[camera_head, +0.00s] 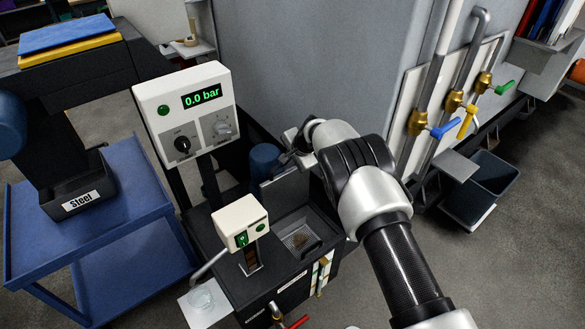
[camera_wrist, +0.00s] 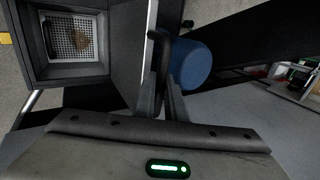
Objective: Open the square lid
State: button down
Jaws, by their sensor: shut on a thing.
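The square lid (camera_head: 286,190) is a dark grey panel standing raised, roughly upright, at the back of a square opening in the dark machine. In the wrist view the lid (camera_wrist: 128,45) stands beside the opening, its light edge towards my fingers. The opening (camera_wrist: 75,45) is uncovered and shows a perforated tray with a brown patch in it; the tray also shows in the head view (camera_head: 301,239). My gripper (camera_wrist: 162,78) is shut on the lid's dark handle (camera_wrist: 156,45). In the head view my gripper (camera_head: 297,140) is above the lid, its fingertips partly hidden.
A blue cylinder (camera_wrist: 190,64) stands close behind the lid. A box with a 0.0 bar display (camera_head: 190,110) rises left of it, and a small switch box (camera_head: 240,222) stands in front. A grey wall is behind; pipes with coloured valves (camera_head: 452,100) are at the right.

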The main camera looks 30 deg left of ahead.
jog(key=shift+w+a, duration=0.1)
jog(key=shift+a, duration=0.25)
jog(key=c, duration=2.1)
grip_release()
jog(key=shift+d+r, duration=0.1)
jog(key=shift+r, duration=0.2)
jog(key=p+v, duration=0.1)
jog(key=v, duration=1.5)
jog(key=shift+d+r+p, duration=0.25)
jog(key=shift+d+p, duration=0.1)
jog(key=shift+p, duration=0.05)
